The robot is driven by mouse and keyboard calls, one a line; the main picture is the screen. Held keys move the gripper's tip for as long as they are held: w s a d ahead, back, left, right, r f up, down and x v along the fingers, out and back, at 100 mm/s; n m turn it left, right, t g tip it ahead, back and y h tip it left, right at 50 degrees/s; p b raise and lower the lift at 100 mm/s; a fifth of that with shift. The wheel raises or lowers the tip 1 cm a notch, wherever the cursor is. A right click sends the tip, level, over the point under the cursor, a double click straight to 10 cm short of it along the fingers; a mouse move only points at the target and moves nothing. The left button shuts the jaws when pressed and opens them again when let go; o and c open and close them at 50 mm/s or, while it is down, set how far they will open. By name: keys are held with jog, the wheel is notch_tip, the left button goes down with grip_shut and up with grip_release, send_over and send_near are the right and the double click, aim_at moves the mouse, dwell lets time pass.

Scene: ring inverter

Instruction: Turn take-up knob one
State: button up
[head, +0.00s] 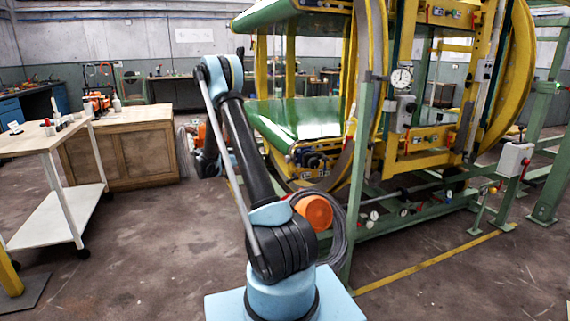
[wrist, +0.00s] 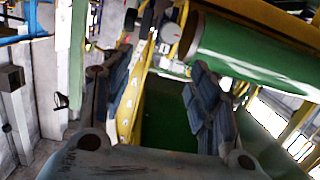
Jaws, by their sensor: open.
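The ring inverter (head: 405,100) is a large yellow and green frame with green belts, right of centre in the head view. Small dark round parts (head: 312,158) sit on the yellow end below its lower green belt (head: 290,117). I cannot tell which part is take-up knob one. My gripper (wrist: 158,88) shows in the wrist view with its two dark fingers spread wide and nothing between them. Beyond the fingers are a yellow beam (wrist: 130,95) and a green belt roller (wrist: 255,58). In the head view my fingers cannot be made out.
A white trolley (head: 60,215) and a wooden cabinet (head: 125,150) stand at the left. An orange round part (head: 314,212) and coiled cable are by the machine's foot. A green post (head: 360,180) rises right of my arm. The floor at front left is mostly clear.

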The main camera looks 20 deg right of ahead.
jog(key=m+h, duration=0.2)
send_near(286, 160)
jog(key=d, duration=0.9)
jog(key=shift+w+r, duration=0.2)
jog(key=shift+w, duration=0.05)
jog(key=shift+c, duration=0.6)
jog(key=c, duration=1)
jog(key=shift+o, duration=0.3)
jog(key=shift+d, duration=0.15)
